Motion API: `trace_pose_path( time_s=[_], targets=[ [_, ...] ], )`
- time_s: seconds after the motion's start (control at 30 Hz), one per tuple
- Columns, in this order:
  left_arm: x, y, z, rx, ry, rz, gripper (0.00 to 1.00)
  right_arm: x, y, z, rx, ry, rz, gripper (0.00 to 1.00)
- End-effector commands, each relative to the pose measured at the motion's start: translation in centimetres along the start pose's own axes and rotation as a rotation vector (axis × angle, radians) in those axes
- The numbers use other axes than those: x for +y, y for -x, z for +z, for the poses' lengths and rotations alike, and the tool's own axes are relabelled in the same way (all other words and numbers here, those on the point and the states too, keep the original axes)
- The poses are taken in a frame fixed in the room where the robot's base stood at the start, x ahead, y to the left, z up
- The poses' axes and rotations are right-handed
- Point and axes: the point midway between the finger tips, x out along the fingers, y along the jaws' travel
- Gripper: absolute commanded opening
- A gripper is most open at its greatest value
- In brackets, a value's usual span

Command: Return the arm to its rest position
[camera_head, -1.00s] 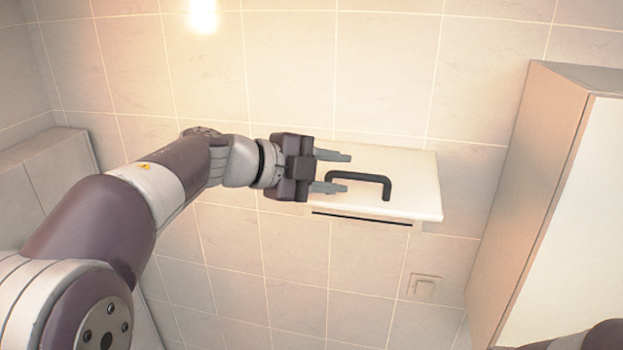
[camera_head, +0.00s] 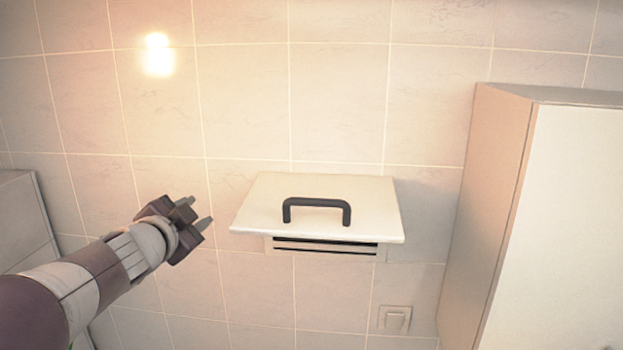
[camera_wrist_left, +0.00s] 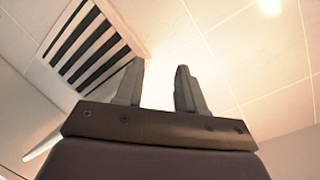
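My left arm comes in from the lower left in the head view. Its gripper (camera_head: 197,213) is in front of the tiled wall, left of the white flap and apart from it. The two grey fingers are spread with nothing between them. In the left wrist view the same gripper (camera_wrist_left: 160,85) shows its fingers apart and empty. My right gripper is not in view.
A white flap (camera_head: 370,205) with a black handle (camera_head: 318,203) sticks out from the wall above a slotted vent (camera_head: 325,247). A tall cabinet (camera_head: 560,220) stands at the right. A switch (camera_head: 394,319) is on the wall below. A vent (camera_wrist_left: 90,45) shows in the wrist view.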

Motion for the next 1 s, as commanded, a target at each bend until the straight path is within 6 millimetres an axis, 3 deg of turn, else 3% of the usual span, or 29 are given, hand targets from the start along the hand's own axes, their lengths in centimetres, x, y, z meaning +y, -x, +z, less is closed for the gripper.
trace_pose_path(
  time_s=[0.03,0.1,0.17,0.2,0.3,0.4,0.53,0.63,1.0],
  targets=[
    [3.5,-0.3,4.9,-0.130,0.105,0.007,0.39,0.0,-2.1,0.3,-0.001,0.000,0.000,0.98],
    [8.1,0.5,10.6,-0.328,0.247,0.035,0.39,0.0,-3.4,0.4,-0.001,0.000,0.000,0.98],
    [12.7,1.9,14.8,-0.489,0.355,0.080,0.39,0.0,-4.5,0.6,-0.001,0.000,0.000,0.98],
    [15.8,3.1,17.3,-0.593,0.422,0.116,0.39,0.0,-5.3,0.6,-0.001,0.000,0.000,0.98],
    [24.2,7.1,22.2,-0.839,0.572,0.226,0.39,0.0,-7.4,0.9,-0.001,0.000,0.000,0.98],
    [31.8,11.5,25.3,-1.049,0.695,0.337,0.39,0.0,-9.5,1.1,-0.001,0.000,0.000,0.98],
    [39.0,15.6,27.5,-1.213,0.794,0.432,0.39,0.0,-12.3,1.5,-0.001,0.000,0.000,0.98],
    [41.6,16.1,28.4,-1.226,0.771,0.468,0.39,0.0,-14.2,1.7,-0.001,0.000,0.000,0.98],
    [41.4,15.9,27.9,-1.216,0.761,0.473,0.39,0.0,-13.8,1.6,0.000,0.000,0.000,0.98]
  ],
)
